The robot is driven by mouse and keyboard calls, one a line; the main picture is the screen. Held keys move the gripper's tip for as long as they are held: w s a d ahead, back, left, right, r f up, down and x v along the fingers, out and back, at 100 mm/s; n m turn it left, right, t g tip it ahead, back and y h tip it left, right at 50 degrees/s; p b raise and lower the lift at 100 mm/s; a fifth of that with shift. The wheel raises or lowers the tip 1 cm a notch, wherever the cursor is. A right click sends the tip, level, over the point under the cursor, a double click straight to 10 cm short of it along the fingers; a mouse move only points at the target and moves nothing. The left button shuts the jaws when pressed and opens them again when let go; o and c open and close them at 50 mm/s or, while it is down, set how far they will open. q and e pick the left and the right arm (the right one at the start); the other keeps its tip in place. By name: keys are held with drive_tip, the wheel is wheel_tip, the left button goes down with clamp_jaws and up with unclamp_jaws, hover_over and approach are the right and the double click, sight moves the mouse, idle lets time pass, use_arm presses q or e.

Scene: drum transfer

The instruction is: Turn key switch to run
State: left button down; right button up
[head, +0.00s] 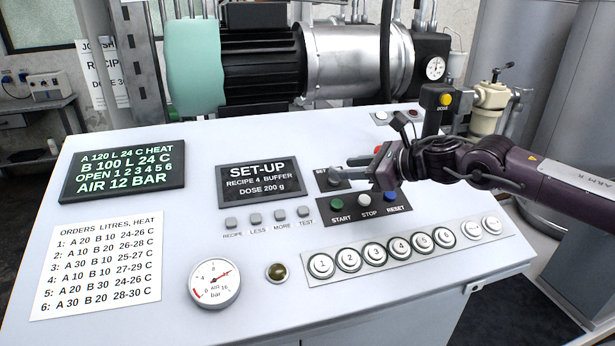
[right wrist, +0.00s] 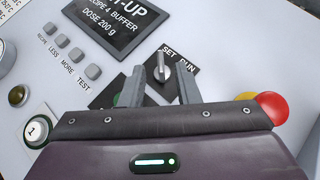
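The key switch (right wrist: 161,67) is a small grey key on a dark plate marked SET and RUN in the right wrist view. Its upper end lies nearer the SET word. In the head view the key switch (head: 334,178) is partly hidden by my fingers. My right gripper (head: 347,173) reaches in from the right, low over the panel. It is open; in the right wrist view its two fingertips (right wrist: 160,72) stand apart on either side of the key, with a gap showing. I cannot tell how deep they are around it. My left gripper is not in view.
Below the switch are the START, STOP and RESET buttons (head: 367,200) and a row of several numbered buttons (head: 373,254). The SET-UP display (head: 259,182) is to the left. A red knob (right wrist: 271,107) shows beside my gripper. A motor and pump (head: 262,65) stand behind the panel.

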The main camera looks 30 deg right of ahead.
sight(327, 176)
drive_tip(key=shift+w, duration=0.25)
drive_tip(key=shift+w+a+p, duration=0.2)
drive_tip(key=shift+p, duration=0.15)
drive_tip(key=shift+w+a+f+p, duration=0.25)
drive_tip(key=shift+w+a+p, duration=0.05)
drive_tip(key=shift+w+p, duration=0.3)
drive_tip(key=p+x, duration=0.1)
drive_tip(key=x, duration=0.3)
drive_tip(key=shift+w+f+p, duration=0.15)
drive_tip(key=shift+w+p, duration=0.05)
drive_tip(key=shift+p, duration=0.2)
drive_tip(key=shift+w+a+f, duration=0.1)
drive_tip(key=shift+w+f, duration=0.15)
clamp_jaws()
